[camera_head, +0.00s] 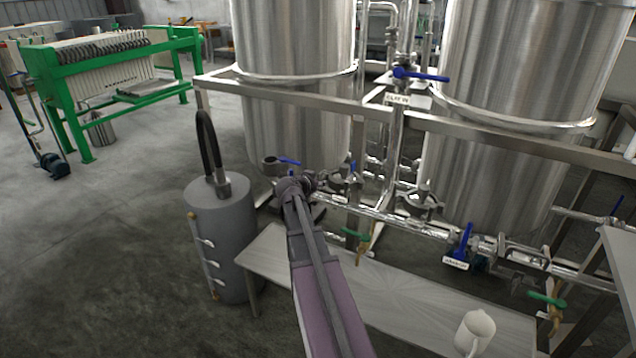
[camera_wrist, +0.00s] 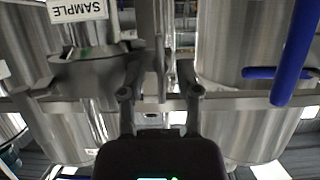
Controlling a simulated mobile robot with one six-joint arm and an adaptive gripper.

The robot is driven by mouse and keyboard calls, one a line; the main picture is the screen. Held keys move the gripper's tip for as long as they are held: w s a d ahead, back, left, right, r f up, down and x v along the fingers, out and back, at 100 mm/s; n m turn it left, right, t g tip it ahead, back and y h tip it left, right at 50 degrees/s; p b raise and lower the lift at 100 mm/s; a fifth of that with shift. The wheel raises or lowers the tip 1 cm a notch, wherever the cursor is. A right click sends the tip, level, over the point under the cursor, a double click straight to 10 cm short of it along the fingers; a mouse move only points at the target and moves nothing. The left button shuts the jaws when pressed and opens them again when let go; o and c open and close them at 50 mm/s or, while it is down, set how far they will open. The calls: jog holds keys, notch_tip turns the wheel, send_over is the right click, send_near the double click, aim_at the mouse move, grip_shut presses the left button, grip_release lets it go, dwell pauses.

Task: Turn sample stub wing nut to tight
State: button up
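My gripper (camera_wrist: 160,72) shows in the wrist view with its two dark fingers spread apart, with a gap between them. A narrow metal upright part stands in that gap, and I cannot tell whether it is the wing nut. A white label (camera_wrist: 80,10) reading SAMPLE, upside down, is at the top left, just above grey clamp-like fittings. In the head view my gripper (camera_head: 305,181) is at the pipework below the left tank, where my arm hides part of the fittings. I cannot make out the sample stub wing nut there.
Blue valve handles show near the gripper (camera_head: 289,161), (camera_wrist: 285,60). A steel pipe (camera_head: 375,211) runs right from there. A grey cylinder (camera_head: 222,235) stands at left. A low steel bench (camera_head: 400,290) carries a white jug (camera_head: 474,332). The floor at left is open.

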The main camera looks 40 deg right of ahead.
jog(key=shift+w, duration=0.1)
dwell(0.4)
jog(key=a+n+g+h+b, duration=0.55)
jog(key=a+n+b, duration=0.25)
jog(key=a+n, duration=0.6)
jog(key=s+a+r+y+p, duration=0.1)
jog(key=s+a+y+p, duration=0.4)
jog(key=a+p, duration=0.3)
jog(key=s+a+r+m+y+p, duration=0.1)
jog(key=s+a+r+y+p, duration=0.1)
jog(key=s+a+y+p, duration=0.3)
jog(key=a+t+y+p, duration=0.1)
jog(key=a+p, duration=0.2)
jog(key=p, duration=0.3)
jog(key=shift+p, duration=0.3)
dwell(1.9)
